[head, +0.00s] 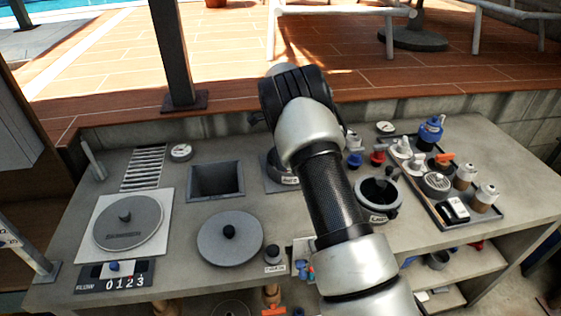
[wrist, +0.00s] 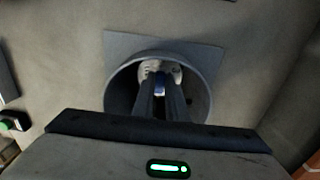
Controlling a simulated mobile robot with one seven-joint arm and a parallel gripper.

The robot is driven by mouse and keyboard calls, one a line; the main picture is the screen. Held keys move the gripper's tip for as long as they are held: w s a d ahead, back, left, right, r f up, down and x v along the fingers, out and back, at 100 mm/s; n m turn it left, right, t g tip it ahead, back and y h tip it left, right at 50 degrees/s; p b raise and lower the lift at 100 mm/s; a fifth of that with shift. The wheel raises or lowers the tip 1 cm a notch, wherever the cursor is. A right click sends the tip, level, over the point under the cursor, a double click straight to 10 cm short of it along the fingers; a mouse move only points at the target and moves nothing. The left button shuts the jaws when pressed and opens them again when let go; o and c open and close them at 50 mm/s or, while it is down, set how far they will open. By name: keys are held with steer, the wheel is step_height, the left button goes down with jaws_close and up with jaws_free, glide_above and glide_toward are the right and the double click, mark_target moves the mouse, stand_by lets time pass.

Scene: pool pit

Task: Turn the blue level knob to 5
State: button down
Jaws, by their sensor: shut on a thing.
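The blue level knob (wrist: 160,88) shows in the wrist view as a small blue piece inside a round grey cup (wrist: 118,85). My gripper (wrist: 160,78) reaches down into this cup, and its two fingers are closed on the blue piece. A pale whitish part (wrist: 174,72) shows just beyond the fingertips. No scale numbers can be read there, so the setting cannot be told. In the head view the cup (head: 272,172), on its square plate, is partly hidden by my arm, and the fingertips and knob are hidden.
Left of my arm are a square opening (head: 216,180), a round lid with a black knob (head: 230,239) and a FLOW slider panel (head: 115,275). Right of it are a dark round well (head: 378,194) and a tray (head: 437,219) of bottles and fittings.

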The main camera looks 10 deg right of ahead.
stand_by(0.4)
steer(key=c, duration=1.8)
jaws_free()
steer(key=shift+o, duration=0.2)
steer(key=shift+r, duration=0.1)
step_height(320, 180, up, 17)
steer(key=shift+r+p, duration=0.15)
steer(key=shift+p, duration=0.3)
